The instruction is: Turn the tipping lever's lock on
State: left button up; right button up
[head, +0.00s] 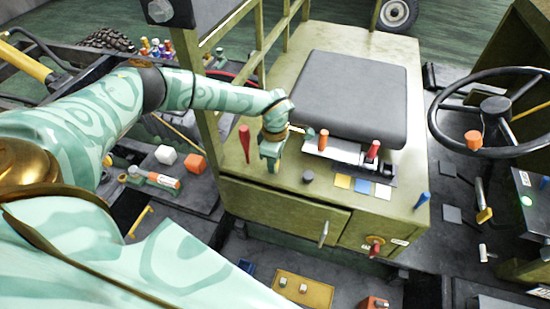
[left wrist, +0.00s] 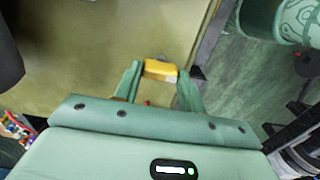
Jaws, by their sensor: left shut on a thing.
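My left gripper (head: 270,158) points down at the left end of the olive seat box top, just right of a red-handled lever (head: 244,140). In the left wrist view its fingers (left wrist: 160,82) are closed on a small yellow piece (left wrist: 160,70) near the box edge. In the head view the fingers hide this piece. I cannot tell from the frames whether it is the tipping lever's lock, or which lever is the tipping lever. An orange-topped lever (head: 323,139) and a red-topped lever (head: 373,150) stand farther right. My right gripper is not in view.
A dark seat cushion (head: 350,95) lies behind the levers. An olive rail (head: 209,125) stands left of the gripper. A blue lever (head: 421,199) is at the box's right corner, with a steering wheel (head: 495,105) beyond. The box's front (head: 280,210) has a door handle (head: 323,233).

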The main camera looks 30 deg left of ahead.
pick_arm(q)
jog(key=o, duration=1)
jog(key=shift+r, duration=0.1)
notch_tip(320, 180, up, 12)
jog(key=shift+f+b, duration=0.15)
jog(key=shift+b, duration=0.3)
